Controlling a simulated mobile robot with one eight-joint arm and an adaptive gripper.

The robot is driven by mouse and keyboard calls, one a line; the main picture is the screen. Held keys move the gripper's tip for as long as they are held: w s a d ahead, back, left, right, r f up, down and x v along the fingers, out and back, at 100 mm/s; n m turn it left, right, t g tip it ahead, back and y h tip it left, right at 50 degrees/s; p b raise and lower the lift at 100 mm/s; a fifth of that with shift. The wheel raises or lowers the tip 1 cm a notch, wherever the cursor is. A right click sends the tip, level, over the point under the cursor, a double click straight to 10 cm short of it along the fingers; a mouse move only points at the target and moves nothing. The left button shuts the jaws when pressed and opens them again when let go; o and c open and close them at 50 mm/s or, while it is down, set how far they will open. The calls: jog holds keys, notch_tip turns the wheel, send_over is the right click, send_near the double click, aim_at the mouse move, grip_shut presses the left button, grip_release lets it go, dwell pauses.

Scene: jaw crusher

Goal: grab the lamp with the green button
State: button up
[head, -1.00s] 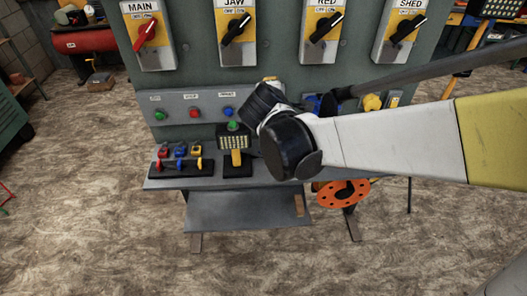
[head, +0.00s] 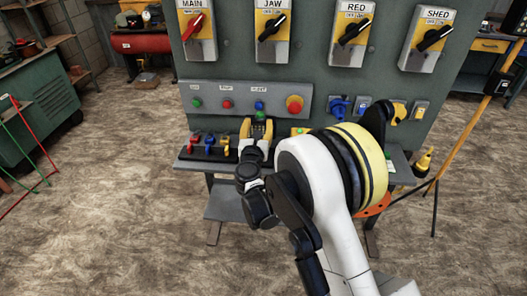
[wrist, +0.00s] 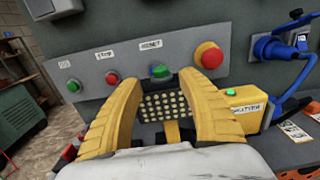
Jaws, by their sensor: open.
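The lamp (wrist: 165,106) is a small work light with a dark panel of pale LEDs, a green button on top and a yellow stem below. It stands upright on the grey shelf (head: 184,155) in front of the panel. My gripper (wrist: 160,86) is open, its two yellow fingers to the left and right of the lamp head. A finger seems close to each side; I cannot tell whether either touches. In the head view, my gripper (head: 257,124) partly hides the lamp (head: 259,131), and its base is hidden.
Red, blue and yellow padlocks (head: 209,144) stand left of the lamp. A yellow box (wrist: 245,106) with a green light is close to the right finger. Behind are the button panel (wrist: 95,72) and a red emergency button (wrist: 209,55). A blue plug (wrist: 270,47) and cable are at right.

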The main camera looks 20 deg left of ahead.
aim_at(260, 117)
jog(key=b+x, duration=0.2)
jog(key=x, duration=0.3)
jog(key=shift+w+f, duration=0.1)
jog(key=shift+w, duration=0.05)
jog(key=shift+w+a, duration=0.1)
jog(key=shift+w, duration=0.4)
jog(key=shift+r, duration=0.2)
grip_shut()
